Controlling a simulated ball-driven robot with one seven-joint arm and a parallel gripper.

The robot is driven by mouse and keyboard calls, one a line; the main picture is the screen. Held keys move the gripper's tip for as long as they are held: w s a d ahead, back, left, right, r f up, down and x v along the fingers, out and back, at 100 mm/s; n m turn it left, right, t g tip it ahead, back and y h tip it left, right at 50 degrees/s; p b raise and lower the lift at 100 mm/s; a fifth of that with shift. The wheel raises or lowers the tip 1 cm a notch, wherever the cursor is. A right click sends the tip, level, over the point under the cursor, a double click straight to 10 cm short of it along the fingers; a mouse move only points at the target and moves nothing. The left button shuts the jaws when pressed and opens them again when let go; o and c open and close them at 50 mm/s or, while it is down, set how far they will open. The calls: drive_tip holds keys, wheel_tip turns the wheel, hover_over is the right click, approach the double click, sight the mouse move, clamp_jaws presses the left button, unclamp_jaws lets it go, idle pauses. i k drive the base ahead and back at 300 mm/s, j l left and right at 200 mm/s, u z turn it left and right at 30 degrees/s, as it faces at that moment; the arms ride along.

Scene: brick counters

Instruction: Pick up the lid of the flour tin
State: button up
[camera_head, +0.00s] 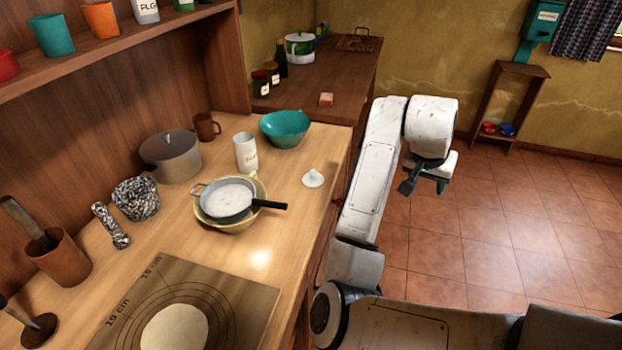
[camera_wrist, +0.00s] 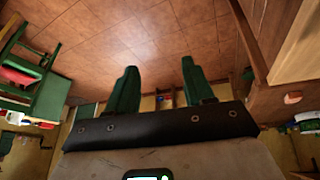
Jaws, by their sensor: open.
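A white tin (camera_head: 246,152) with dark lettering, seemingly the flour tin, stands upright on the light wooden counter with no lid on it. A small white lid (camera_head: 313,179) with a knob lies on the same counter, near its right edge. My gripper (camera_head: 423,187) is off to the right of the counter, over the tiled floor and apart from the lid. In the wrist view my gripper's green fingers (camera_wrist: 160,77) are spread with nothing between them. Neither tin nor lid can be made out in the wrist view.
A teal bowl (camera_head: 286,129) stands behind the lid. A black-handled pan (camera_head: 229,197) sits in a yellowish bowl (camera_head: 217,225) to its left, handle pointing toward the lid. A grey pot (camera_head: 171,158) stands further left. Counter around the lid is clear.

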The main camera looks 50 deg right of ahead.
sight(312, 180)
drive_tip(key=i, duration=1)
